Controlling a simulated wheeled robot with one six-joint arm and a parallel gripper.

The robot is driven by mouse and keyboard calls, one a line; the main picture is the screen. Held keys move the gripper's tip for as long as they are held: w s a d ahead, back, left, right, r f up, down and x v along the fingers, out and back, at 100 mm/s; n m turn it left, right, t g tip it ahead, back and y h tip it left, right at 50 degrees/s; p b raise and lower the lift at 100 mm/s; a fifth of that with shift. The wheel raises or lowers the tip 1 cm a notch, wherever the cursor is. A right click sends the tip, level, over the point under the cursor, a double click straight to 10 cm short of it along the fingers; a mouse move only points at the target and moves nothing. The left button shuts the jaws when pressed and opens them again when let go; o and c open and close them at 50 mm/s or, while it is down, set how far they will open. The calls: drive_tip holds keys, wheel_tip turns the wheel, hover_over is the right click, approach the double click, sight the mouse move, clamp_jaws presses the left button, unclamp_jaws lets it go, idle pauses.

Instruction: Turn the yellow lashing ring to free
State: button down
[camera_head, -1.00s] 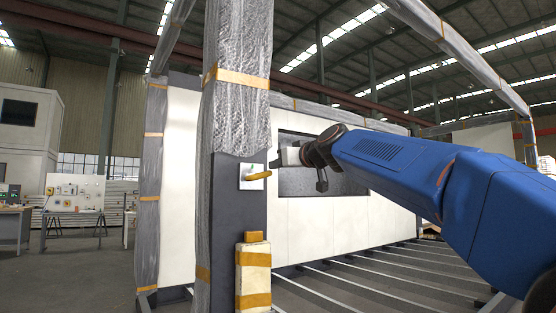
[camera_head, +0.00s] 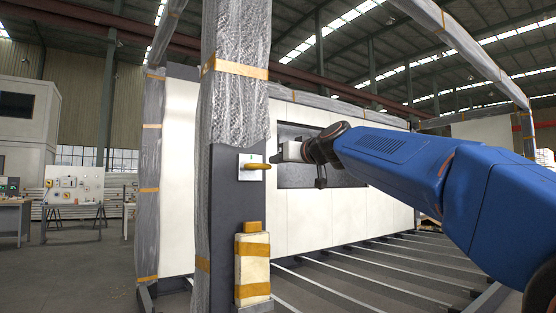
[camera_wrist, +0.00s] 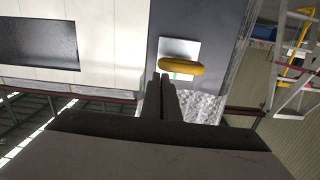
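The yellow lashing ring (camera_head: 257,166) is a stubby, rounded yellow piece lying level across a small white plate (camera_head: 247,173) on the dark post. In the wrist view the ring (camera_wrist: 183,67) lies nearly level over the pale plate (camera_wrist: 178,49), and a bit of green shows under its left end. My gripper (camera_head: 274,158) is just right of the ring's right end. In the wrist view my gripper's dark fingers (camera_wrist: 163,77) are side by side, close together, with nothing seen between them. Their tips are by the ring's left end; I cannot tell whether they touch.
The dark post (camera_head: 237,205) is wrapped in grey film above the plate. A taped, cream-coloured block (camera_head: 253,265) stands on it below. A white panel wall with a dark window (camera_head: 295,172) is behind my gripper. Metal floor bars (camera_head: 375,270) run at the lower right.

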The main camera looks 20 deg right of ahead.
drive_tip(key=s+d+r, duration=0.4)
drive_tip(key=s, duration=0.6)
idle(0.3)
drive_tip(key=s+a+f+m+g+h, duration=0.15)
drive_tip(key=s+f, duration=0.25)
drive_tip(key=f, duration=0.7)
drive_tip(key=s+f+g, duration=0.3)
drive_tip(key=s+f, duration=0.1)
drive_tip(key=f, duration=0.8)
drive_tip(key=s+a+f+g+h, duration=0.15)
drive_tip(key=s+f, duration=0.35)
drive_tip(key=f, duration=0.6)
drive_tip(key=s+d+f+g, duration=0.1)
drive_tip(key=s+f+g, duration=0.1)
drive_tip(key=s+f, duration=0.4)
drive_tip(key=s+d+f+m+g+h, duration=0.1)
drive_tip(key=s+f, duration=0.5)
drive_tip(key=f, duration=0.6)
drive_tip(key=s+d+f+g+h, duration=0.1)
drive_tip(key=s+d+f+g, duration=0.1)
drive_tip(key=s+f, duration=0.4)
wheel_tip(320, 180, down, 4)
drive_tip(key=shift+d+m+g, duration=0.15)
drive_tip(key=shift+m+g, duration=0.2)
drive_tip(key=shift+g, duration=0.05)
